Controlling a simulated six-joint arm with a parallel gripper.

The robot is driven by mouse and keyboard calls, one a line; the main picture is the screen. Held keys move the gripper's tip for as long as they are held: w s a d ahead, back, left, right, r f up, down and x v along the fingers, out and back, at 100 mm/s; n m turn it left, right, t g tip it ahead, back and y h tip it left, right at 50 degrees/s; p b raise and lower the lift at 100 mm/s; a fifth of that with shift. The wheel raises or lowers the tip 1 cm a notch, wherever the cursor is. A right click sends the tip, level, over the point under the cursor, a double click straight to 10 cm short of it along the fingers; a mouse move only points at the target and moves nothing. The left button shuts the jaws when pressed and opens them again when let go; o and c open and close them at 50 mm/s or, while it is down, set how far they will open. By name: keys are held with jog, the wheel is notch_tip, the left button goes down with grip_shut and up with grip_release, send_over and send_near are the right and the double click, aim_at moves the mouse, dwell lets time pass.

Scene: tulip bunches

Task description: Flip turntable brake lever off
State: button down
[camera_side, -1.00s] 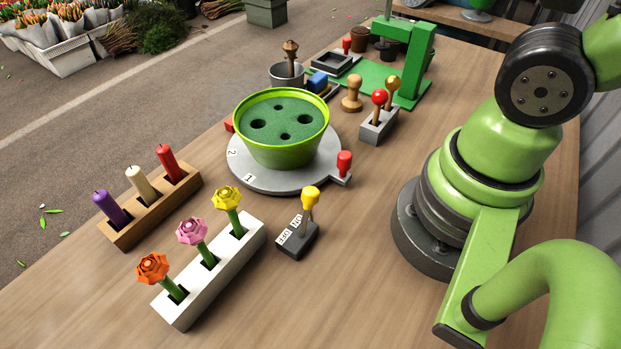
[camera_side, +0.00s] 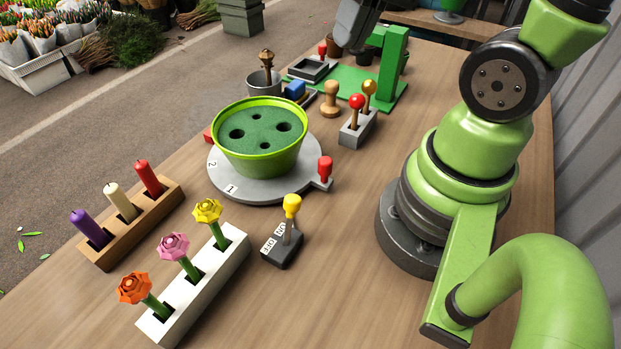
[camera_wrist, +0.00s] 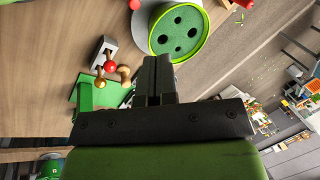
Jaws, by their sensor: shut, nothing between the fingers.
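The brake lever has a yellow knob (camera_side: 292,206) on a short stem above a black base (camera_side: 283,253). The base carries white OFF and ON labels, and the stem stands near the ON label. The turntable (camera_side: 225,187) is a grey disc with a red-knobbed tab on its right, and it bears a green pot (camera_side: 262,160). My gripper (camera_wrist: 157,62) is shut and empty in the wrist view, with the pot beyond its fingertips. In the side view only a dark part of my arm's end shows at the top edge, far from the lever. The lever is not visible in the wrist view.
A white flower block (camera_side: 208,287) stands left of the lever, and a candle block (camera_side: 140,225) beyond it. A grey block with red and yellow-knobbed levers (camera_side: 357,133) and a green stand (camera_side: 390,65) are farther back. The table right of the lever is clear.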

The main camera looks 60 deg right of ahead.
jog(key=s+d+f+m+y, duration=0.1)
jog(key=d+f+m+y, duration=0.1)
jog(key=f+m+y, duration=0.3)
jog(key=s+d+f+m+y, duration=0.1)
jog(key=d+f+m+y, duration=0.1)
jog(key=f+m+y, duration=0.3)
jog(key=shift+d+f+m+g, duration=0.35)
jog(key=shift+f+m, duration=1.25)
jog(key=shift+f, duration=1.1)
send_near(288, 224)
jog(key=shift+d+f, duration=0.2)
jog(key=shift+f, duration=0.8)
jog(key=shift+w+a+r, duration=0.1)
jog(key=shift+a, duration=0.4)
jog(key=shift+w+a+r, duration=0.1)
jog(key=shift+a+r, duration=0.05)
jog(key=shift+a, duration=0.4)
jog(key=shift+w+a+r, duration=0.15)
jog(key=shift+a, duration=0.25)
jog(key=shift+w+a+r, duration=0.15)
jog(key=shift+a, duration=0.3)
